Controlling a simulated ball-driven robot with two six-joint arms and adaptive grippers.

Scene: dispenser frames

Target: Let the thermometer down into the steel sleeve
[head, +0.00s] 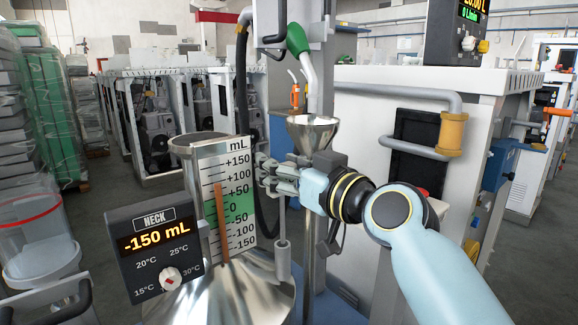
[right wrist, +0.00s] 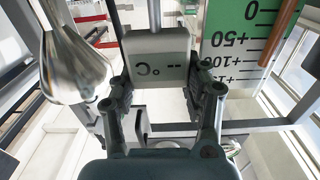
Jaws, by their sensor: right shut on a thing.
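My right gripper (head: 268,178) is shut on the thermometer, just right of the scale plate in the head view. A short grey cylinder (head: 283,262), which looks like the steel sleeve, stands below at the shiny vessel top. The stem's lower end meets the cylinder's top in the picture; I cannot tell if it is inside. My left gripper is not in view.
The mL scale plate (head: 225,200) stands close left of the gripper. A steel funnel (head: 313,133) stands just behind it on the right. A NECK display box (head: 155,250) reads -150 mL. A white cabinet (head: 480,130) with pipes fills the right.

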